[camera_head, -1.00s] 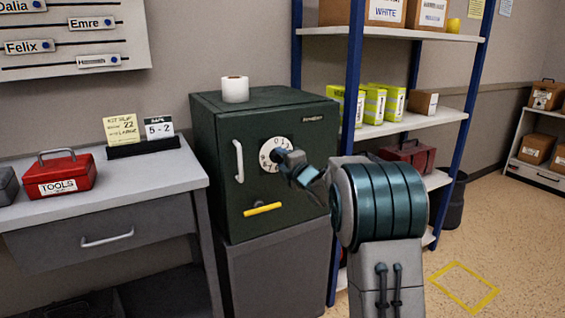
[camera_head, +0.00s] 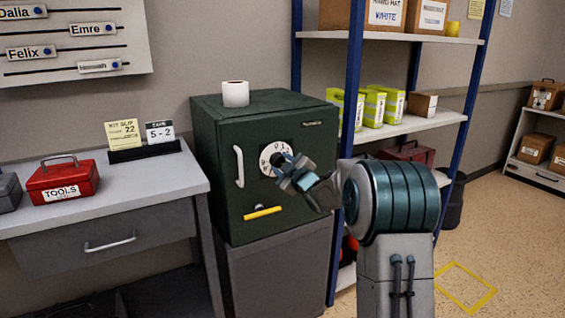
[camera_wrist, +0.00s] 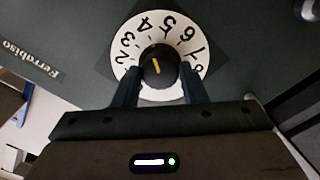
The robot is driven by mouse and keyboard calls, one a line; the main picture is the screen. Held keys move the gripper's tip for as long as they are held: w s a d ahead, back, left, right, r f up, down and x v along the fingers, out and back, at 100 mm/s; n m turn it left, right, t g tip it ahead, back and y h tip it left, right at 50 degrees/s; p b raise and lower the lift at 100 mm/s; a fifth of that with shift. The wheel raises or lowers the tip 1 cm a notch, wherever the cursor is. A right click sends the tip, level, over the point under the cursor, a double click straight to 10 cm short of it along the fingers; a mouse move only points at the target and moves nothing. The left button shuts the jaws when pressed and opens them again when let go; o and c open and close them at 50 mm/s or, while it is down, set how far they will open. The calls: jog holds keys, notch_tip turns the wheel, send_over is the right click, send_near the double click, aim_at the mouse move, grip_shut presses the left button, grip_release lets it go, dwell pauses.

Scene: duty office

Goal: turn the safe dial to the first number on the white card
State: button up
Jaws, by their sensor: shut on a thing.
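The dark green safe (camera_head: 222,165) stands on a grey cabinet. Its round white dial (camera_head: 268,153) faces me, and in the wrist view the dial (camera_wrist: 124,50) shows black numbers around a black knob (camera_wrist: 158,68). My gripper (camera_wrist: 160,78) is shut on the knob, one finger on each side; it shows at the dial in the head view (camera_head: 284,161). The knob's yellow mark points up in the wrist view, near the 4, with the 5 just to its right. The white card (camera_head: 159,132) reads 5 - 2. The fingers hide the dial's lower part.
The safe has a white handle (camera_head: 239,167) and a yellow bar (camera_head: 262,213). A paper roll (camera_head: 235,93) stands on top. A yellow note (camera_head: 122,134) stands beside the card, and a red toolbox (camera_head: 62,182) sits on the desk. A blue-post shelf (camera_head: 352,110) rises close behind my arm.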

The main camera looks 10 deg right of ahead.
jog(key=m+p, duration=0.2)
jog(key=m, duration=0.2)
jog(key=shift+m, duration=0.4)
dwell(0.4)
jog(key=o, duration=1)
jog(key=shift+c, duration=0.2)
jog(key=v, duration=1.3)
jog(key=shift+s, duration=0.35)
jog(key=shift+d, duration=0.1)
